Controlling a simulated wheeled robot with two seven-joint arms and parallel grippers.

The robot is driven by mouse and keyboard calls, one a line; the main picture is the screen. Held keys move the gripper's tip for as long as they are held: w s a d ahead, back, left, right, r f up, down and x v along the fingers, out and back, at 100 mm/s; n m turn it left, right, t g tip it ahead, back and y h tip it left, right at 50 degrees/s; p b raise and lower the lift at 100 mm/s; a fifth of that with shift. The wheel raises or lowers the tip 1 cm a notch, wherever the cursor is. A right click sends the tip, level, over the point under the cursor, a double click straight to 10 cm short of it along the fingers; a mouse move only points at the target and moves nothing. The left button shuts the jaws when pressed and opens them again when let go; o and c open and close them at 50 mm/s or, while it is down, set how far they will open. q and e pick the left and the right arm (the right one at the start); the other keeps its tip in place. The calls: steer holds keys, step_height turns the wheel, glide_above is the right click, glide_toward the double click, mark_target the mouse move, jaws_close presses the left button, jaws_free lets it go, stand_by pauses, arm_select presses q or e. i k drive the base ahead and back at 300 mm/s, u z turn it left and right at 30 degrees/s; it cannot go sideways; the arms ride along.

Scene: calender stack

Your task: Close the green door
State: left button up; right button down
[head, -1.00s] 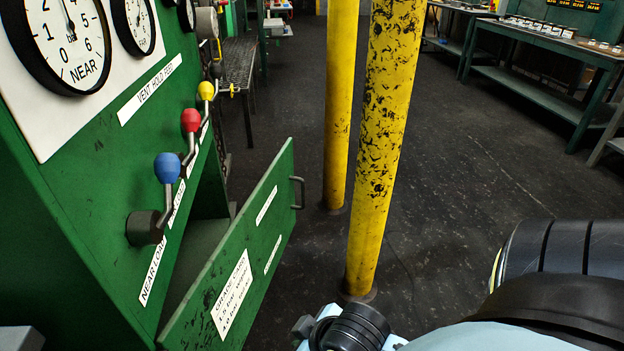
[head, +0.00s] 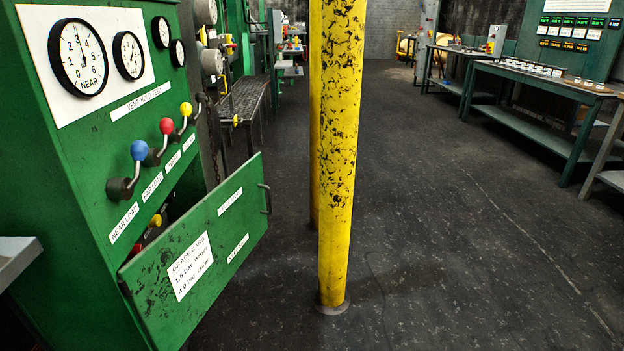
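The green door (head: 228,222) stands open on the front of a green cabinet (head: 70,180) at the left of the head view. It swings outward from its lower left side, with white labels on its face. A dark handle (head: 266,199) is on its far right edge. Behind the door, part of the cabinet's opening shows, with a yellow knob (head: 155,221) and a red knob inside. Neither of my grippers is in view.
Yellow scuffed posts (head: 338,160) stand just right of the door. Blue, red and yellow levers (head: 139,151) stick out above the opening. Green workbenches (head: 530,105) stand at the far right. The dark floor (head: 450,240) right of the posts is clear.

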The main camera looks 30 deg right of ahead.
mark_target(172, 283)
steer(key=z, duration=1.35)
steer(key=i, duration=1.35)
steer(key=u, duration=2.1)
